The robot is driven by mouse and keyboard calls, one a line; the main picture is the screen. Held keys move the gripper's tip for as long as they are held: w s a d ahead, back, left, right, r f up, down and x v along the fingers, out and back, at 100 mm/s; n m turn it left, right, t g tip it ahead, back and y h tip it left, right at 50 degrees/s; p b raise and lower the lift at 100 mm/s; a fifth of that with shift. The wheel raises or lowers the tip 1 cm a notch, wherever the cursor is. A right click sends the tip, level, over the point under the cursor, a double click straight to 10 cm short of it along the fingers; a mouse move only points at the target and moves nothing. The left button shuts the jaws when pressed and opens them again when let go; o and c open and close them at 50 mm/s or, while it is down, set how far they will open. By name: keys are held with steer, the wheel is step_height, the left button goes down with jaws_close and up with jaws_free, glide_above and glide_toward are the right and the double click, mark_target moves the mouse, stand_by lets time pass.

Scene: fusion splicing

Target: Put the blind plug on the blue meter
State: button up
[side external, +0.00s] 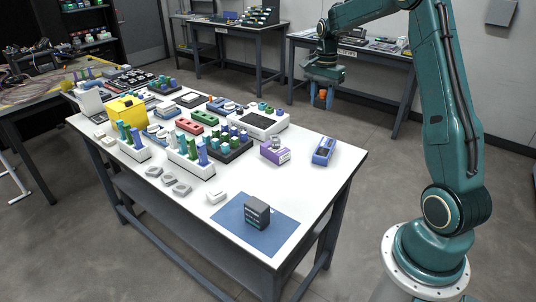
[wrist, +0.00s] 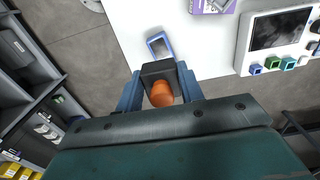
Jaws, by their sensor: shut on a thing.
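My gripper (side external: 322,101) is at the back right in the side view, raised and beyond the far edge of the white table. Its blue fingers (wrist: 160,88) are shut on an orange plug with a dark square body (wrist: 158,70), which I take to be the blind plug (wrist: 161,95). The blue meter (side external: 323,151) lies on the table near its right edge. In the wrist view, the blue meter (wrist: 159,45) shows just beyond the held plug, apart from it and partly cut off from sight.
A purple meter (side external: 275,151) stands left of the blue one. A white device with a dark screen (side external: 263,121) is behind. A dark box (side external: 257,212) stands on a blue mat (side external: 284,231). Several racks of colored parts crowd the table's left. The table around the blue meter is clear.

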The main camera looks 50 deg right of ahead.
steer(key=r, duration=0.2)
glide_above(324, 147)
step_height(324, 147, down, 16)
steer(key=shift+s+a+f, duration=0.1)
stand_by(0.6)
steer(key=shift+f, duration=2.1)
steer(key=shift+f, duration=0.1)
steer(key=o, duration=1)
